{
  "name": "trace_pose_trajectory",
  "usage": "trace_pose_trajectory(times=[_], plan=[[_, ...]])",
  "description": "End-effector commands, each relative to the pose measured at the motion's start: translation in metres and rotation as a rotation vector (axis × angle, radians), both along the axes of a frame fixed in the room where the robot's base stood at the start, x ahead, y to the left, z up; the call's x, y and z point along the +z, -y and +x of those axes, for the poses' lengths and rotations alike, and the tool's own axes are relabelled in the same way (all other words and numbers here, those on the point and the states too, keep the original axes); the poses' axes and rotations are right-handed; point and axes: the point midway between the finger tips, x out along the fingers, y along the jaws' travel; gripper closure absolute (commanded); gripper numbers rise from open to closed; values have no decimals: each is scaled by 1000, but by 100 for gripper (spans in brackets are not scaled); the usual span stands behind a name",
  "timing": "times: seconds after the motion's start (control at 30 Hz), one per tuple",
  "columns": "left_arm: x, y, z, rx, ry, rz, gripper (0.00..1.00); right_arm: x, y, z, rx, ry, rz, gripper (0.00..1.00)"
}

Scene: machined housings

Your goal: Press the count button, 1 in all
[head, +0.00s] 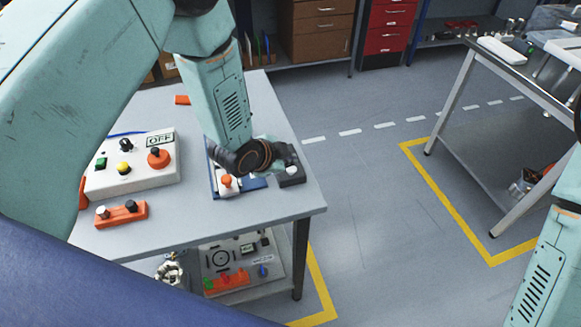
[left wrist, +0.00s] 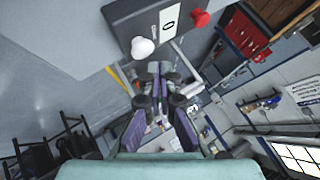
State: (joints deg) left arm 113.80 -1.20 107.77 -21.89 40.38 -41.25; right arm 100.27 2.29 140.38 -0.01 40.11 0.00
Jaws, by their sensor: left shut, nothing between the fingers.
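A dark box (left wrist: 165,22) fills the top of the left wrist view. It carries a white button (left wrist: 143,47), a red button (left wrist: 200,18) and a white label or display reading 0 (left wrist: 171,18).
A white control box (head: 130,178) marked OFF, an orange block (head: 122,214) with two knobs and a white-and-blue unit with an orange knob (head: 227,181) share the grey table (head: 240,228). A panel (head: 240,265) stands below. The floor to the right is clear up to a bench (head: 500,70).

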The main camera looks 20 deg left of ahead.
Motion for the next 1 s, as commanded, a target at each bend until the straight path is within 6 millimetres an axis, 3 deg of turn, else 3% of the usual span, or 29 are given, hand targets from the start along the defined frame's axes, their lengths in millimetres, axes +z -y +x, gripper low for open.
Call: trace_pose_trajectory(times=[1.0], plan=[[-9, 0, 0, 0, 0, 0, 100, -7, 0, 0, 0, 0, 0, 60]])
